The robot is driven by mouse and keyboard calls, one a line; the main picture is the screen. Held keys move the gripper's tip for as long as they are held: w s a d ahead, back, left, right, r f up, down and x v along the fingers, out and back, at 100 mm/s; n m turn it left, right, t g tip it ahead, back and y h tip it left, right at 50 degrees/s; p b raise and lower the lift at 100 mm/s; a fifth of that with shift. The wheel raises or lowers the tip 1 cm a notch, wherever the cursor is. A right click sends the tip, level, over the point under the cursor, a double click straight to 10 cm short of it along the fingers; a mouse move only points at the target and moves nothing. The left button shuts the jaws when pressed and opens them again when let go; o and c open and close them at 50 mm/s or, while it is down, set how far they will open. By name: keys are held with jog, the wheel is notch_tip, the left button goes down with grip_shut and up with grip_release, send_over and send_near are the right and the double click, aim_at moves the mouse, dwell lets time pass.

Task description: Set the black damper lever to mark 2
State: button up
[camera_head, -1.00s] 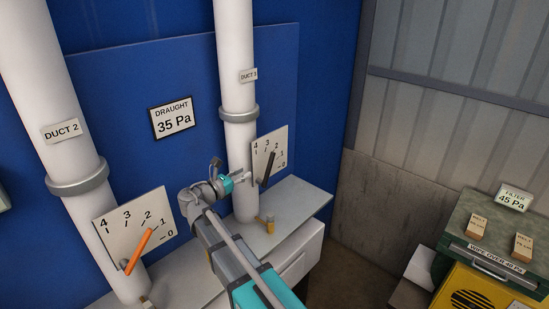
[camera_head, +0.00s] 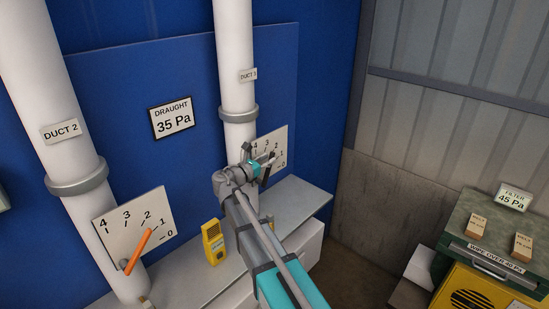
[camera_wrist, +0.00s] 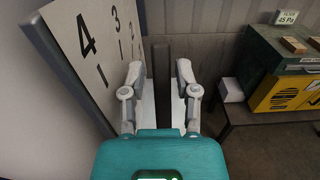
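The black damper lever (camera_head: 266,174) is on the white scale plate (camera_head: 283,139) of the right-hand duct, partly hidden by my gripper (camera_head: 264,164). Its exact mark cannot be read now. In the wrist view the lever (camera_wrist: 162,88) stands as a dark upright bar between the two fingers of my gripper (camera_wrist: 159,72). The fingers are apart, with a visible gap on each side of the bar. The plate (camera_wrist: 98,50) with marks 4 and 3 is to the left of the left finger.
An orange lever (camera_head: 138,252) on the Duct 2 plate (camera_head: 115,220) points near mark 1. A yellow device (camera_head: 213,242) stands on the grey bench (camera_head: 300,205). A draught sign (camera_head: 172,117) reads 35 Pa. A yellow-and-green cabinet (camera_head: 475,290) stands at the right.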

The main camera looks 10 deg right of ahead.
jog(key=shift+x, duration=1.05)
grip_shut()
